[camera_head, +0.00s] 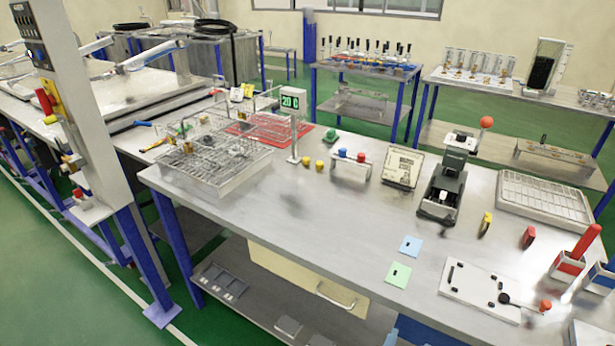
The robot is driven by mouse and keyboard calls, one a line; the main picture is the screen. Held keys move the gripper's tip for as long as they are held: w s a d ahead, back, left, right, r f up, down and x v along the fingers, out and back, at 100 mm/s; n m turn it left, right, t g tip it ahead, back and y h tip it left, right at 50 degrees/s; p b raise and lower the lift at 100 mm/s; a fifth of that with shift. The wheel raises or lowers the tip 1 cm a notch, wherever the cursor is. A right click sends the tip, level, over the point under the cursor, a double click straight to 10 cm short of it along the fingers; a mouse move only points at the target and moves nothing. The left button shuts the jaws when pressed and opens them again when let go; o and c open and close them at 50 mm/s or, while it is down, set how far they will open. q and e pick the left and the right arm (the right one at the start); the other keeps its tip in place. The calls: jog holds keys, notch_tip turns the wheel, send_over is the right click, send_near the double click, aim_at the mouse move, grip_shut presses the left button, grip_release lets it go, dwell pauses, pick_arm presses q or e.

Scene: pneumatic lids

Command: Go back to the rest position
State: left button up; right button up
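Neither of my grippers nor my arms shows in the head view, so what they hold or touch cannot be seen. The main thing in front is a long metal workbench (320,225) with blue legs. A wire rack basket (215,160) stands on its left end. A display post reading 20 C (293,103) stands beside the basket. At the far left, large flat metal lids (150,80) lie over a long bench, with a light arm-like bar across them.
A grey control column (70,95) with a blue leg stands at left. A black device with a red ball knob (445,180) and a white tray (545,198) occupy the bench's right. Two more tables stand behind. Green floor (70,275) is open at lower left.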

jog(key=s+a+f+m+g+y+p, duration=0.1)
jog(key=s+f+m+g+y+p, duration=0.2)
jog(key=f+g, duration=0.9)
jog(key=s+a+f+m+g+y+p, duration=0.15)
jog(key=s+a+f+m+y, duration=0.3)
jog(key=f+m, duration=0.6)
jog(key=s+a+f+m+y+p, duration=0.35)
jog(key=s+f+m, duration=0.25)
jog(key=f+m, duration=0.45)
pick_arm(q)
notch_tip(320, 180, up, 9)
jog(key=w, duration=0.2)
jog(key=shift+w+f, duration=0.15)
jog(key=shift+w, duration=0.15)
pick_arm(e)
jog(key=s+d+f+m+t, duration=0.1)
jog(key=s+d+f+m, duration=0.1)
jog(key=d+f+m, duration=0.3)
jog(key=m, duration=0.4)
jog(key=shift+m, duration=0.4)
pick_arm(q)
jog(key=shift+d, duration=0.1)
pick_arm(e)
jog(key=shift+a+r, duration=0.1)
jog(key=shift+c, duration=0.7)
pick_arm(q)
jog(key=shift+d, duration=0.1)
